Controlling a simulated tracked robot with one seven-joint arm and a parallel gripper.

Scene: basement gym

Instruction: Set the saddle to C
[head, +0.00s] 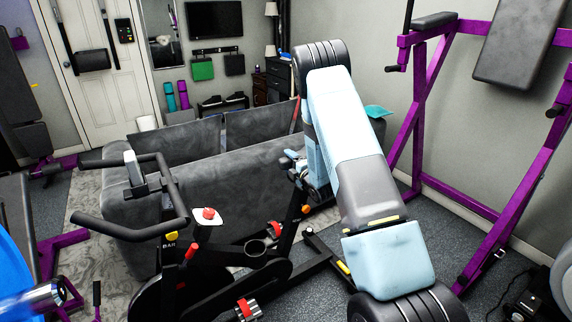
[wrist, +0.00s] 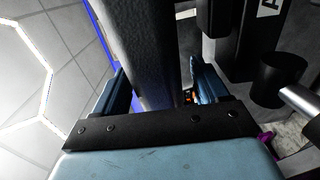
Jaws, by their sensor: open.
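The exercise bike (head: 265,275) stands in front of me in the head view. Its saddle cannot be made out there; my arm covers that area. My gripper (head: 293,160) shows partly beside my arm, above the rear of the bike. In the wrist view my gripper (wrist: 160,85) is open. Its jaws stand on either side of a dark grey textured piece (wrist: 155,45), probably the saddle's nose. I cannot tell whether they touch it. A white label with a black letter A (wrist: 268,8) is at the upper right. No letter C is readable.
The bike's handlebars (head: 130,230) and a red knob on a white plate (head: 208,214) are left of my arm. A grey sofa (head: 220,175) stands behind the bike. A purple rack (head: 420,110) stands at the right. A black cylinder (wrist: 283,78) is right of the jaws.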

